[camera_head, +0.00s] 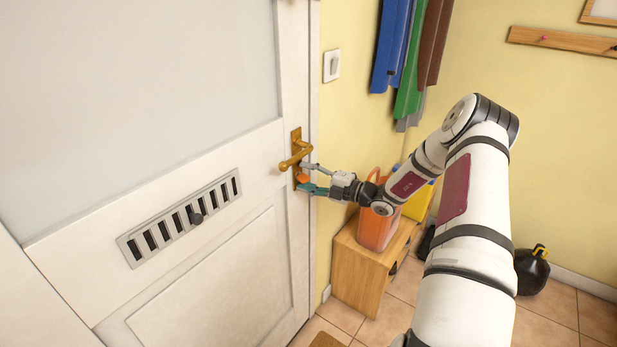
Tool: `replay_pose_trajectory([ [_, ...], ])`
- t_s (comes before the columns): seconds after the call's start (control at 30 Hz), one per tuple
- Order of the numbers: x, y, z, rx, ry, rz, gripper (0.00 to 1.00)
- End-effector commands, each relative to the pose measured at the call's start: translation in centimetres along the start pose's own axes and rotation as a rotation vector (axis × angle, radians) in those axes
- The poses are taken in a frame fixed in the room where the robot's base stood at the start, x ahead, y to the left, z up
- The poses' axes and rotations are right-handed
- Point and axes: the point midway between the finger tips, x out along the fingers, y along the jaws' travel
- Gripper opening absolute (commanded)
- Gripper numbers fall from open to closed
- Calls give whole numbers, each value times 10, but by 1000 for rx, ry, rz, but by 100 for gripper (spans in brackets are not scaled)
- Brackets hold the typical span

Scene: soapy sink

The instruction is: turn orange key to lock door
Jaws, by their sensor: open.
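The white door (75,285) fills the left side of the head view and looks closed against its frame. A brass lever handle (296,158) sits on a brass plate near its right edge. The orange key (302,178) shows small, just below the lever. My gripper (309,180) is at the key, coming from the right, with its fingers open above and below it. At this size I cannot tell whether a finger touches the key. The key's shaft and the keyhole are hidden or too small to make out.
A grey slotted vent (182,217) with a dark knob is on the door. A wooden cabinet (357,262) with an orange container (377,228) stands right of the door, under my arm. A light switch (332,66) and hanging coloured items (409,60) are on the wall. A black jug (532,270) stands on the tiled floor.

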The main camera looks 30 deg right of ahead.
Motion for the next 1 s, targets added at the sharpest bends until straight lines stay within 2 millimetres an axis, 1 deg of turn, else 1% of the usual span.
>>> replay_pose_trajectory([
  [1.0,-27,0,0,0,-1,0,50],
])
